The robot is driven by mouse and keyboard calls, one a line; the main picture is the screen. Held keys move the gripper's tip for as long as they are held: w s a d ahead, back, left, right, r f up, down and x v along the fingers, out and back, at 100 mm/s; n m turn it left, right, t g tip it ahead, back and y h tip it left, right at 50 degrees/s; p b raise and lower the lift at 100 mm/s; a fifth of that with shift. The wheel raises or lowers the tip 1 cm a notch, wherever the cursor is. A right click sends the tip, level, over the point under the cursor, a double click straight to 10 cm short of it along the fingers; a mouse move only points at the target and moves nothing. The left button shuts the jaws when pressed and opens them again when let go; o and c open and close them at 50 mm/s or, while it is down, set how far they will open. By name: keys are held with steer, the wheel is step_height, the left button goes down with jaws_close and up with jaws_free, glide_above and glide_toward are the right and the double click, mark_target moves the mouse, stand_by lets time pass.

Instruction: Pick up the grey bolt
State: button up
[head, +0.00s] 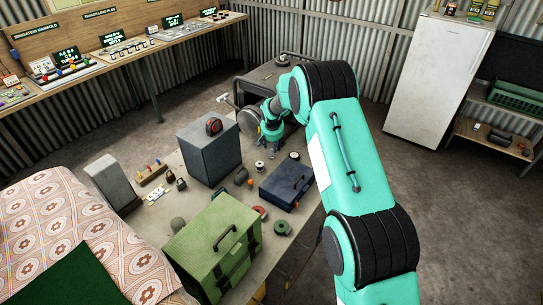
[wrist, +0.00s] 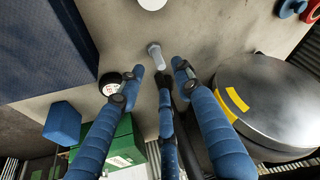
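The grey bolt (wrist: 155,55) lies on the pale table top in the wrist view, with its head toward the top of the picture. My gripper (wrist: 157,70) is open, its blue fingers spread with the bolt in line with the gap between their tips. The bolt does not look gripped; the height of the fingers above it is hard to tell. In the head view my gripper (head: 271,148) points down over the far part of the table, and I cannot make out the bolt there.
A large dark round object with a yellow mark (wrist: 236,98) sits close to the right finger. A blue block (wrist: 62,123) and a green box (wrist: 108,150) are to the left. In the head view a dark blue case (head: 286,187) and a grey box (head: 208,150) stand nearby.

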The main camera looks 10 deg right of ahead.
mark_target(271, 150)
steer(key=shift+f, duration=0.1)
steer(key=shift+b+x, duration=0.35)
steer(key=shift+x, duration=2.15)
jaws_close()
